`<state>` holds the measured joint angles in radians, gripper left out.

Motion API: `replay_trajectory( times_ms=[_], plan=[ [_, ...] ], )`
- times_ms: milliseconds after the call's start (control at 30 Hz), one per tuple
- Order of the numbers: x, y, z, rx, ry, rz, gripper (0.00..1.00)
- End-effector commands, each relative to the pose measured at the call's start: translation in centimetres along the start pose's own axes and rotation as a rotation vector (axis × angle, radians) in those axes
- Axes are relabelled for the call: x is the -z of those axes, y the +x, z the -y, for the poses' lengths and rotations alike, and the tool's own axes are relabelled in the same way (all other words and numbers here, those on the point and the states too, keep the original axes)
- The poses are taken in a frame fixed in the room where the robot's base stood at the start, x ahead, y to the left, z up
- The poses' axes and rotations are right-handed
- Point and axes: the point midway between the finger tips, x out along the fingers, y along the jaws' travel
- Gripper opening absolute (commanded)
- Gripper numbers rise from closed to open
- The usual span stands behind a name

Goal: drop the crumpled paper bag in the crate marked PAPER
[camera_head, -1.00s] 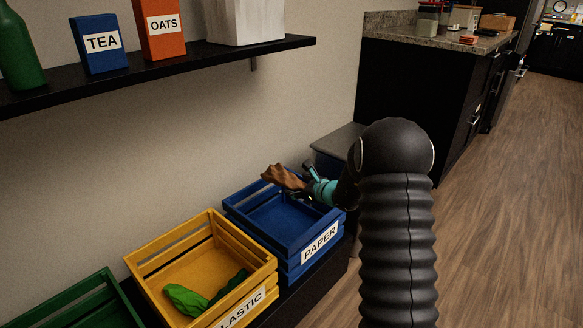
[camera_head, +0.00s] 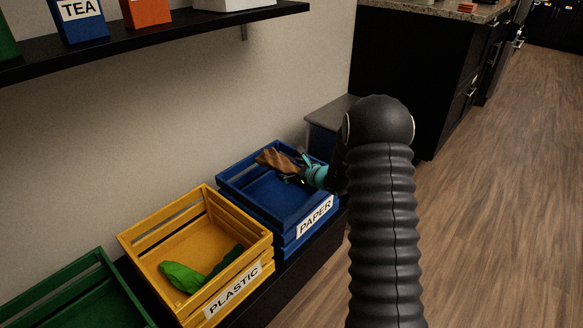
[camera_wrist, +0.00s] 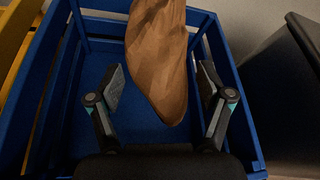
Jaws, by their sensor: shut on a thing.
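The crumpled brown paper bag (camera_head: 278,161) is between the fingers of my gripper (camera_head: 303,167) in the head view. In the wrist view the bag (camera_wrist: 160,50) hangs between the two finger pads, its narrow end toward me. My gripper (camera_wrist: 161,86) is shut on it. The blue crate marked PAPER (camera_head: 290,235) lies under the bag and gripper, and its blue floor and walls (camera_wrist: 48,70) surround the bag in the wrist view. The bag is over the crate's opening; I cannot tell how far it is above the floor.
A yellow crate marked PLASTIC (camera_head: 190,305) with a green crumpled thing (camera_head: 185,277) inside stands to the left. A green crate (camera_head: 85,290) is further left. A dark bin with a grey lid (camera_head: 333,112) stands behind the PAPER crate. A black shelf (camera_head: 180,33) hangs above.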

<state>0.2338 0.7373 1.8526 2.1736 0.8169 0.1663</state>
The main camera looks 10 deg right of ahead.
Motion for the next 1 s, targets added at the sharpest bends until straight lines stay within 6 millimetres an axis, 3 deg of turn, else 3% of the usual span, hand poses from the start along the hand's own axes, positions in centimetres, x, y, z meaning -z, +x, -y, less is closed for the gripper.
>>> replay_trajectory(
  times_ms=[167,200,267,1000],
  plan=[
    [-0.02,0.00,0.01,0.000,0.000,0.000,0.45],
    [-0.02,0.00,0.01,0.000,0.000,0.000,0.84],
    [-0.02,0.00,0.02,0.000,0.000,0.000,0.99],
    [-0.01,0.00,0.00,0.000,0.000,0.000,1.00]
  ],
)
